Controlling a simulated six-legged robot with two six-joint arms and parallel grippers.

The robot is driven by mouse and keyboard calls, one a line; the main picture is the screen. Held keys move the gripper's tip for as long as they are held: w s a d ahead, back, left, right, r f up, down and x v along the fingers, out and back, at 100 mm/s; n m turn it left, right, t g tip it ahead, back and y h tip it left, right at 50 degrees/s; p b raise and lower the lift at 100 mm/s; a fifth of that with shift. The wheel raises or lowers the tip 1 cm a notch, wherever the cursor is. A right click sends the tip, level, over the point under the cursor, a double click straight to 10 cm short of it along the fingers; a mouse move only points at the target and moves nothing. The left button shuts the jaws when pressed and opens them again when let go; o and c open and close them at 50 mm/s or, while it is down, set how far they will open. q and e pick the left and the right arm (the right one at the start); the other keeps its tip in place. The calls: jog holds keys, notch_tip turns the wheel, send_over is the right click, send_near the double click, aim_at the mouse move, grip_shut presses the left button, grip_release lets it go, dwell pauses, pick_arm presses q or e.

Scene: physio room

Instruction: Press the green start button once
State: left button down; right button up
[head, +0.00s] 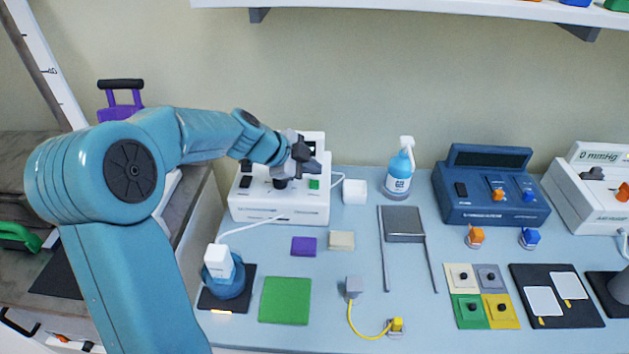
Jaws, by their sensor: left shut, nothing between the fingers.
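The green start button (314,184) is a small green square on the sloped front panel of a white device (283,212) at the back left of the table. My left gripper (305,157) is shut and empty. In the picture it lies just above the green button, in front of the device's upper part. It appears apart from the button, though the exact gap cannot be told. It hides part of the device's display. A dark knob and a black switch (245,182) sit left of the button on the same panel. My right gripper is not in view.
A white block (355,191) and a blue spray bottle (399,172) stand right of the device. A blue console (490,190) is farther right. A white cable (250,226) runs from the device to a white-and-blue item (222,271) in front. A shelf (420,8) hangs above.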

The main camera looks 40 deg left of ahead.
aim_at(311, 185)
pick_arm(q)
jog(key=shift+r+p, duration=0.7)
jog(key=shift+r, duration=1.3)
